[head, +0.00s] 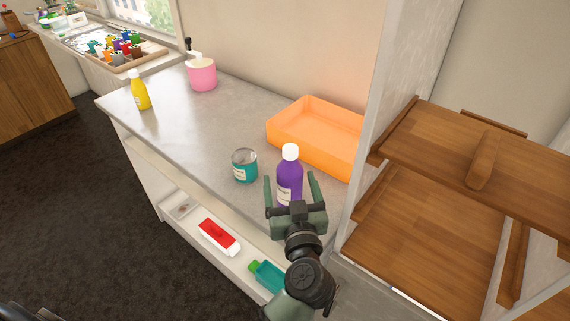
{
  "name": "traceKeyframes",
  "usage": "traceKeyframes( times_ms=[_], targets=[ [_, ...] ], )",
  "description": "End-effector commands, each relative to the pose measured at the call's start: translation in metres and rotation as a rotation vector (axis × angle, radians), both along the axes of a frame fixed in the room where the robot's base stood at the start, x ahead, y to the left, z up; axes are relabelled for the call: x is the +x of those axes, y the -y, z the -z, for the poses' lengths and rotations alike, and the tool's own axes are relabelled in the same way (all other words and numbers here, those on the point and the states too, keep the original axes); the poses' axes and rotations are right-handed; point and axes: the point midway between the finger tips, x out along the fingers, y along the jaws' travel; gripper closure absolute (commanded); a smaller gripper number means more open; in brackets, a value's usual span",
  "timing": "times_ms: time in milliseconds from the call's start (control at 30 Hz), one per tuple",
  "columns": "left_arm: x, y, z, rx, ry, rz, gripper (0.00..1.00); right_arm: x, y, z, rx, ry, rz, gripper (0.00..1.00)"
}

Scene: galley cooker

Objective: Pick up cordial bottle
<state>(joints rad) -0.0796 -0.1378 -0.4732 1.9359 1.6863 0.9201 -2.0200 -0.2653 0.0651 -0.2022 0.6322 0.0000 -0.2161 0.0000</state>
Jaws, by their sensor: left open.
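A purple bottle (289,171) with a white cap and a pale label stands upright near the right end of the grey counter (190,130). It looks like the cordial bottle, but I cannot read its label. My left gripper (291,182) is open, with one finger to each side of the bottle in the picture. Its palm hides the bottle's lower part, and I cannot tell whether the fingers touch it. A yellow bottle (140,92) with a white cap stands at the counter's far left. My right gripper is out of view.
A teal tin (244,167) stands just left of the purple bottle. An orange tray (312,137) lies behind it, and a pink pot (201,74) is farther back. Wooden shelves (450,150) rise on the right. A red-and-white carton (219,236) and teal bottle (268,275) lie below.

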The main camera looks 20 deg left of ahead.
Motion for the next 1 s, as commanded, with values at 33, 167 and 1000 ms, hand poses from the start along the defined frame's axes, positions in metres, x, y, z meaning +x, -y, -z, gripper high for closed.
traceKeyframes(
  times_ms=[33, 167, 1000],
  targets=[
    [0.005, -0.002, 0.000, 0.001, -0.002, -0.001, 0.20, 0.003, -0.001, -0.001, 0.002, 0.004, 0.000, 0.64],
    [0.018, -0.009, -0.001, 0.002, 0.000, 0.000, 0.20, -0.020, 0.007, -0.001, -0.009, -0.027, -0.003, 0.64],
    [0.067, -0.031, -0.001, 0.000, 0.001, 0.000, 0.70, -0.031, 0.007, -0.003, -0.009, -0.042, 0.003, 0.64]
  ],
)
